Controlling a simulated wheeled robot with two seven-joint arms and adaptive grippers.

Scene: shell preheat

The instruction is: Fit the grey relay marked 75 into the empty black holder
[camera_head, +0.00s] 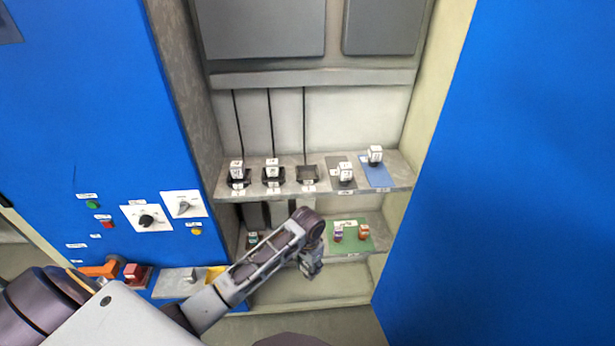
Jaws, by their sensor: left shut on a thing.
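The empty black holder (307,174) is third from the left on the upper shelf. Two black holders to its left each carry a pale relay, one far left (237,168) and one beside it (272,168). More pale relays stand to the right, one on a grey patch (345,172) and one on a blue mat (375,155). Their marks are too small to read, so I cannot tell which is 75. My left gripper (311,268) points down in front of the lower shelf, below the empty holder. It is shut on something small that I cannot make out. My right gripper is out of view.
The lower shelf has a green mat (348,246) with a purple piece (337,232) and an orange piece (363,231). A small green piece (253,239) stands at its left. Blue cabinet panels flank the bay. Switches and knobs (147,217) are on the left panel.

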